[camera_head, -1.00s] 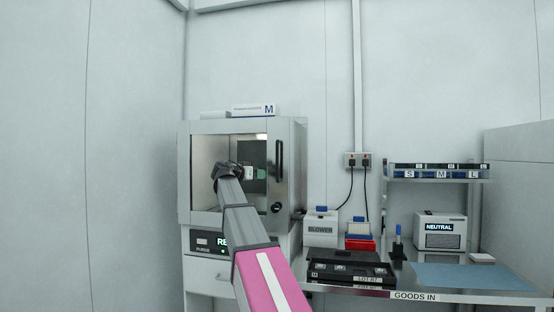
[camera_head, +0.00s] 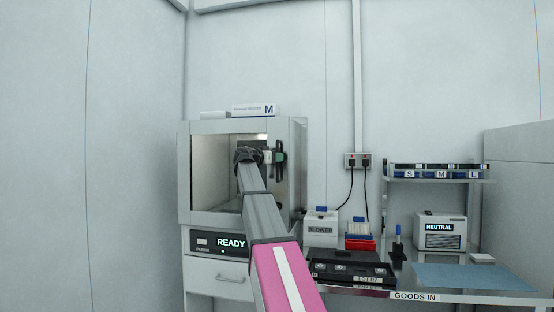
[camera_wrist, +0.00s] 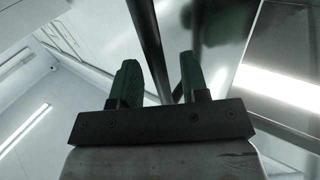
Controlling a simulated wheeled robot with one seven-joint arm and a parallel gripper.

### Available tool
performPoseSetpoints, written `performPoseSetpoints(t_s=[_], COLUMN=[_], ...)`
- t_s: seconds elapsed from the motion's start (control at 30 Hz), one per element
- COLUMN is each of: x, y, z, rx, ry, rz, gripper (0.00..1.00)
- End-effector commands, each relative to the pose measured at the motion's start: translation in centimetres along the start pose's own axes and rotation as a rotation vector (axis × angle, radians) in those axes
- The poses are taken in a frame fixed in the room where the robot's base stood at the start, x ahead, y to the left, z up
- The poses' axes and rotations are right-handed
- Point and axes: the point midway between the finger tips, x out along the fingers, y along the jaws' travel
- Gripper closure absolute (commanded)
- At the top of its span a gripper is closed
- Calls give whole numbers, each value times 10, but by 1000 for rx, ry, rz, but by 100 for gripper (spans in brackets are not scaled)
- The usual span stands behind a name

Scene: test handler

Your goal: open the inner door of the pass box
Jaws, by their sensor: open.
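The pass box (camera_head: 238,126) is a steel cabinet at the left of the head view. Its inner door has a glass pane (camera_head: 211,165) and appears shut. A black vertical door handle (camera_head: 279,174) is at the door's right side, partly hidden by my gripper. My gripper (camera_head: 274,156) is at the handle, with its fingers apart. In the wrist view, a dark bar (camera_wrist: 148,40), apparently the handle, runs between the two green fingers of my gripper (camera_wrist: 158,80). It looks nearer the left finger; I cannot tell if they touch.
The pass box display (camera_head: 230,243) reads READY. To the right is a bench (camera_head: 415,296) marked GOODS IN, with a blower (camera_head: 320,229), black trays (camera_head: 350,267), a NEUTRAL unit (camera_head: 440,232) and a blue mat (camera_head: 470,277). A box marked M (camera_head: 254,109) lies on top.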

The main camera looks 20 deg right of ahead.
Motion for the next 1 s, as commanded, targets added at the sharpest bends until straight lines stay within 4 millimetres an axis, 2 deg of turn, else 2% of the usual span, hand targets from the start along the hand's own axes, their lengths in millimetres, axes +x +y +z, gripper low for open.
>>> performPoseSetpoints(t_s=[0.13, 0.43, 0.47, 0.5, 0.57, 0.83, 1.0], x=[9, 11, 11, 11, 11, 7, -11], y=[0, 0, 0, 0, 0, 0, -2], z=[0, 0, 0, 0, 0, 0, 1], rx=[0, 0, 0, 0, 0, 0, 0], ry=[0, -1, -1, -1, -1, -1, -2], rz=[1, 0, 0, 0, 0, 3, 19], gripper=[59, 59, 65, 78, 98, 100, 100])
